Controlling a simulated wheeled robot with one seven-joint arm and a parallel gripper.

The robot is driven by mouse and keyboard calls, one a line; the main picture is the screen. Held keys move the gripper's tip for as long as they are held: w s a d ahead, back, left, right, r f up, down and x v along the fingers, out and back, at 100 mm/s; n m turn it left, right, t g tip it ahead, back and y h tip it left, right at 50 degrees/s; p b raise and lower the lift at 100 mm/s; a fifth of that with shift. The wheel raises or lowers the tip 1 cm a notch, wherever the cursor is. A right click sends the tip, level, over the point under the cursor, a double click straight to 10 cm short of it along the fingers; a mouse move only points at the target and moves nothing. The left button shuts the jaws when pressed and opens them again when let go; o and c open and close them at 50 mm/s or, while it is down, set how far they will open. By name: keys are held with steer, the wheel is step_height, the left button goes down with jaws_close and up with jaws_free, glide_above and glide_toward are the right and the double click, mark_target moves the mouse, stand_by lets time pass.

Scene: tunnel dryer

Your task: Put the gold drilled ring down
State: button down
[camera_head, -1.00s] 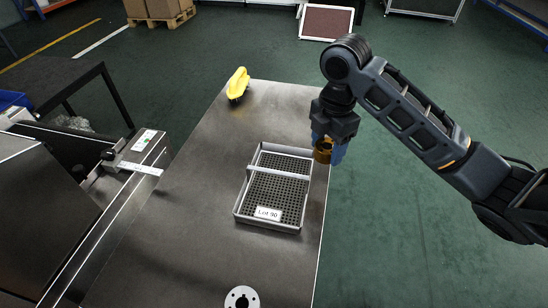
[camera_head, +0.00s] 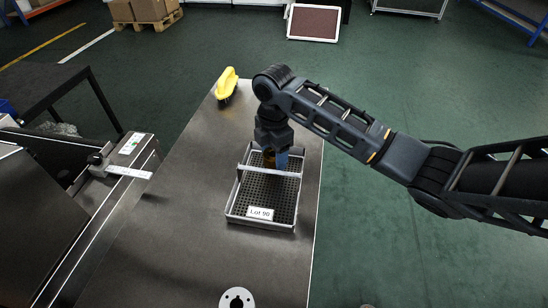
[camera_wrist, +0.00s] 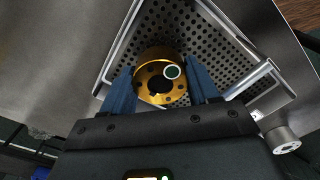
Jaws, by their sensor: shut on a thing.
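The gold drilled ring (camera_wrist: 160,88) is between the two blue fingers of my gripper (camera_wrist: 161,90), which is shut on it. In the head view the gold ring (camera_head: 269,158) shows only in part beside the blue finger of my gripper (camera_head: 277,160). The ring is over the far part of the perforated tray (camera_head: 232,213), beyond its crossbar (camera_head: 272,172). A dark round spot with a pale rim shows on the ring's face. I cannot tell whether the ring touches the tray floor.
The tray carries a "Lot 90" label (camera_head: 260,213) and stands on a steel table (camera_head: 190,215). A yellow-handled brush (camera_head: 227,84) lies at the far end. A silver flanged disc (camera_head: 237,299) is at the near edge. A machine with a rail (camera_head: 100,215) stands to the left.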

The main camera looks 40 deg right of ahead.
mark_target(273, 154)
steer(key=shift+f, duration=0.95)
steer(key=shift+f, duration=0.2)
steer(key=shift+c, duration=1.4)
jaws_free()
step_height(273, 154, up, 12)
steer(key=shift+r, duration=0.2)
steer(key=shift+a, duration=0.1)
